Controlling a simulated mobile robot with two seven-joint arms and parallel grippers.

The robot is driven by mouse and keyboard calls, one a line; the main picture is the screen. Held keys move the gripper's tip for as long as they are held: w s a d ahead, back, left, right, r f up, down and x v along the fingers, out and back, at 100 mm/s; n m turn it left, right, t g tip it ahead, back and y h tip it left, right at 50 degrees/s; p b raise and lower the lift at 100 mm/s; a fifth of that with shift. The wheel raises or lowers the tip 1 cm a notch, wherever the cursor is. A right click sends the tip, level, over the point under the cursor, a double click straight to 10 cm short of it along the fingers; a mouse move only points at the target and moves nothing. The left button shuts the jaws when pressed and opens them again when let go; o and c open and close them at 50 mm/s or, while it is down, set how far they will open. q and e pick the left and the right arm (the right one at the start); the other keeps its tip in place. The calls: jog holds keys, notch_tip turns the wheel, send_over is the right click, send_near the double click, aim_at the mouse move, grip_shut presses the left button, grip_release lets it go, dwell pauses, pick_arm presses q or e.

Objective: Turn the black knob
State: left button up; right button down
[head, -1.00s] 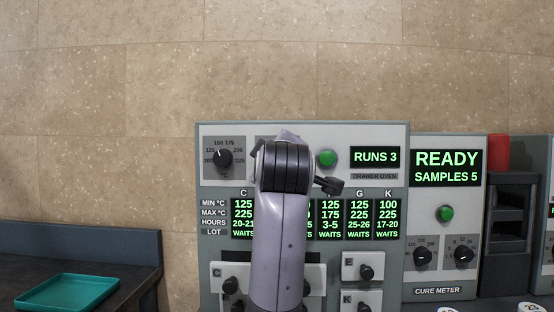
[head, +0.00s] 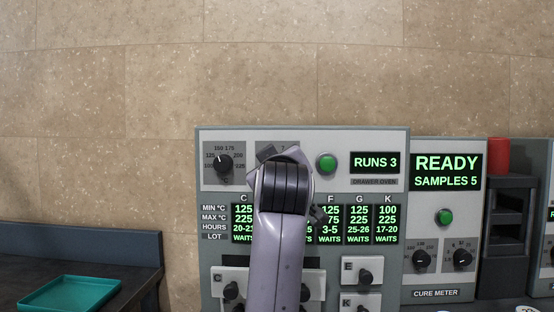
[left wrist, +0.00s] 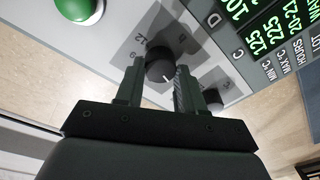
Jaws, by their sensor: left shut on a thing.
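A black knob (left wrist: 158,66) with a white pointer line sits on a grey dial plate in the left wrist view. My left gripper (left wrist: 160,74) is shut on it, one finger on each side. In the head view my left wrist and gripper (head: 288,180) stand in front of the drawer oven panel (head: 378,142) and hide this knob. Only the top of its dial plate shows there. My right gripper is in neither view.
Left of my gripper is another black knob (head: 223,164); to the right is a green button (head: 326,163). Drawers with black pulls (head: 365,277) lie below. The cure meter (head: 436,293) stands right, a teal tray (head: 70,293) lower left.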

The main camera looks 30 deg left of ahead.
pick_arm(q)
jog(key=shift+f+m+t+h+p, duration=0.15)
jog(key=shift+m+t+p, duration=0.2)
jog(key=shift+m+p, duration=2.1)
jog(key=shift+f+m+t+h+p, duration=0.25)
jog(key=shift+m+p, duration=1.15)
jog(key=shift+m, duration=1.95)
jog(key=shift+r, duration=0.15)
jog(key=o, duration=1)
jog(key=shift+r, duration=0.1)
jog(key=shift+o, duration=0.2)
jog(key=b+v, duration=0.1)
jog(key=v, duration=0.6)
jog(key=shift+s, duration=0.1)
